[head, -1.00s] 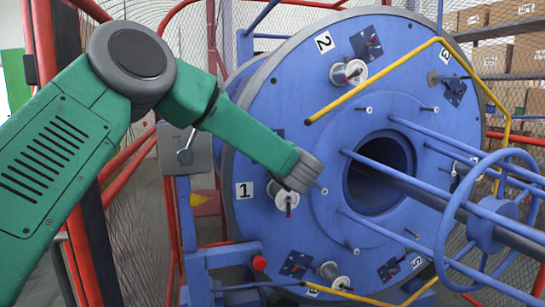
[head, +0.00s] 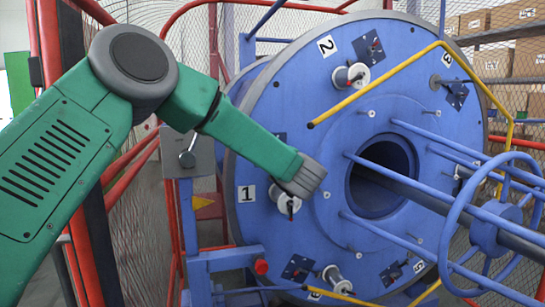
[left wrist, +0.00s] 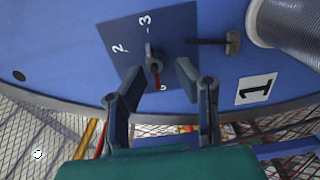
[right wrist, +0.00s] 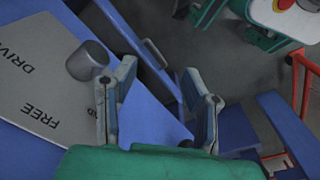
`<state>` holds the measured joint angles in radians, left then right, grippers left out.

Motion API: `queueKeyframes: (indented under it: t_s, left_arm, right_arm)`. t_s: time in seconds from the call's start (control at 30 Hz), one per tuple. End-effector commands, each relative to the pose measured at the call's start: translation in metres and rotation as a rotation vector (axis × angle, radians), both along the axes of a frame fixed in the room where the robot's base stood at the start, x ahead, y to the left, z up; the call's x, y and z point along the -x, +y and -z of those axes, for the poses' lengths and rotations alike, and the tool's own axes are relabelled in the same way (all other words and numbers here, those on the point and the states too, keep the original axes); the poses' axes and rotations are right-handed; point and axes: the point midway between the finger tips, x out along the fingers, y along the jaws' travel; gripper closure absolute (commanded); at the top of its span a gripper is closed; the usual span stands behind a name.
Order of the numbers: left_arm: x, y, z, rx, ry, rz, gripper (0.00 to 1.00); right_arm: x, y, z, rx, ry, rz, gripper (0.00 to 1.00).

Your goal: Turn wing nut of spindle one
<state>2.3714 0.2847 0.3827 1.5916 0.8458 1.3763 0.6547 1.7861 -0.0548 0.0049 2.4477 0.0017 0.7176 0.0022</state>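The blue disc (head: 320,130) carries numbered spindles. Spindle one's label (head: 247,193) stands beside its spool (head: 283,203), which my left wrist (head: 302,177) partly covers. In the left wrist view a dark blue plate (left wrist: 126,47) with digits carries a small grey wing nut (left wrist: 152,55) with a red pointer. My left gripper (left wrist: 160,78) is open, its fingers either side of the wing nut in the picture. I cannot tell whether they touch it. My left fingers are hidden in the head view. My right gripper (right wrist: 158,75) is open and empty.
A T-shaped pin (left wrist: 232,42) and the spool (left wrist: 290,25) stand right of the plate. A panel marked DRIVE and FREE (right wrist: 35,90) with a grey knob (right wrist: 88,60) is beside my right gripper. Yellow rails (head: 380,82) and a blue ring frame (head: 450,215) cross before the disc.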

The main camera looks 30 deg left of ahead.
Motion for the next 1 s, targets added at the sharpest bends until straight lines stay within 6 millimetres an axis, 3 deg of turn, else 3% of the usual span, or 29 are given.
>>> queueKeyframes:
  t_s: [0.5, 1.0]
  left_arm:
    - [0.063, -0.074, 0.002, 0.001, 0.002, 0.001, 0.72]
    - [0.073, -0.084, 0.002, 0.002, 0.003, -0.002, 0.72]
  right_arm:
    - [-0.001, 0.0, 0.0, 0.0, 0.0, 0.0, 0.6]
    - [-0.003, 0.0, 0.001, 0.0, 0.001, 0.0, 0.6]
